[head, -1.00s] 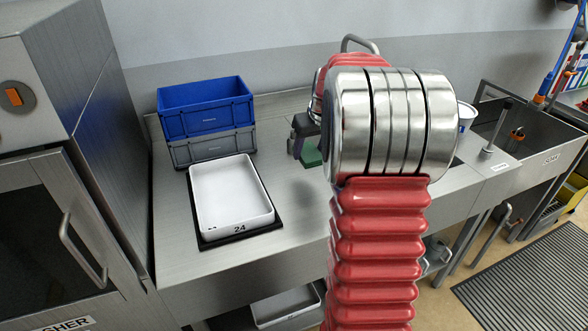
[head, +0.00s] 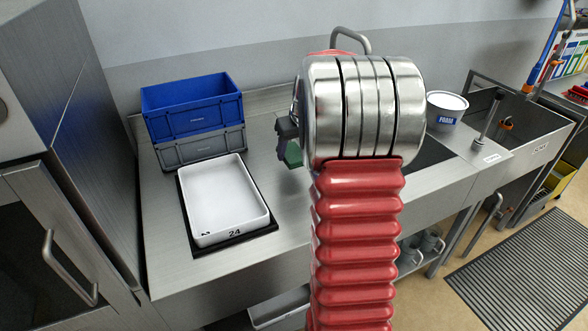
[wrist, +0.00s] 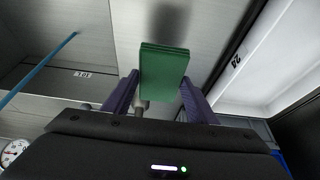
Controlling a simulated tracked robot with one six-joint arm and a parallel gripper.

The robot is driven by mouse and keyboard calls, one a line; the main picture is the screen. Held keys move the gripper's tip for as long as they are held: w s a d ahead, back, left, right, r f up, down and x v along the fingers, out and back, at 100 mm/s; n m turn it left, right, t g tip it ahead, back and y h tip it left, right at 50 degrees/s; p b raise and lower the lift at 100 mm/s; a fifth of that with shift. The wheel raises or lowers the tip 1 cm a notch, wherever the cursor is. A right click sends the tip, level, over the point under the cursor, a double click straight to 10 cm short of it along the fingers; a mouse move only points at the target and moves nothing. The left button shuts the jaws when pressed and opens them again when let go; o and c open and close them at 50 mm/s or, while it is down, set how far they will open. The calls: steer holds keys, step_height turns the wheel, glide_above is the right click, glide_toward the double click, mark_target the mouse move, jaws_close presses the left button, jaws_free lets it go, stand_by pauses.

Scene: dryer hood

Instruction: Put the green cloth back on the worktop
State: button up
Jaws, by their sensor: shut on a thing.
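The green cloth (head: 293,153) shows as a small patch just left of my arm's metal joint in the head view. In the wrist view the cloth (wrist: 165,72) is a folded green block between the two purple fingers. My gripper (wrist: 160,98) is shut on it. In the head view my gripper (head: 287,130) is partly hidden behind the joint. The cloth is over the steel worktop (head: 285,205), to the right of the white tray. A dark shadow lies beyond it in the wrist view, and it appears held above the surface.
A white tray (head: 222,198) marked 24 sits on a black mat. A blue crate (head: 195,106) stacked on a grey crate (head: 200,147) stands behind it. A white FOAM tub (head: 447,112) and a sink (head: 530,125) are on the right. Worktop right of the tray is clear.

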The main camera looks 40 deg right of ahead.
mark_target(292, 174)
steer(key=shift+f, duration=0.9)
steer(key=shift+f, duration=0.1)
steer(key=shift+s+f, duration=0.1)
steer(key=shift+f, duration=2.3)
steer(key=o, duration=1)
steer(key=shift+f, duration=0.1)
steer(key=v, duration=1.2)
